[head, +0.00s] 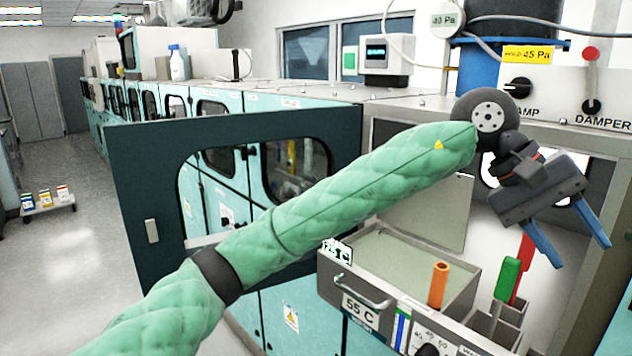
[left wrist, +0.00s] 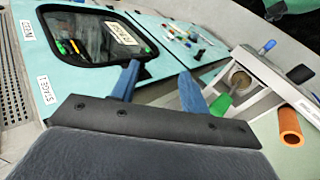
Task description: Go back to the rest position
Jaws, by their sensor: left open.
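My left gripper (head: 572,238) is at the right of the head view, on the end of my green-sleeved left arm. Its two blue fingers are apart, point down, and hold nothing. They also show in the left wrist view (left wrist: 160,88). The gripper hangs above and right of an open metal drawer (head: 338,278) marked 55 C. Below it stand a green-handled tool (head: 507,278), a red-handled tool (head: 524,262) and an orange handle (head: 438,285). The green handle (left wrist: 221,105) and orange handle (left wrist: 290,126) also show in the left wrist view. My right gripper is not seen.
An open dark-framed door (head: 143,185) with a window stands left of the drawer, behind my left arm. A panel with AMP and DAMPER knobs (head: 518,87) is above the gripper. A row of teal cabinets (head: 260,103) runs back left. The floor (head: 75,262) at left is clear apart from a low rack (head: 48,206).

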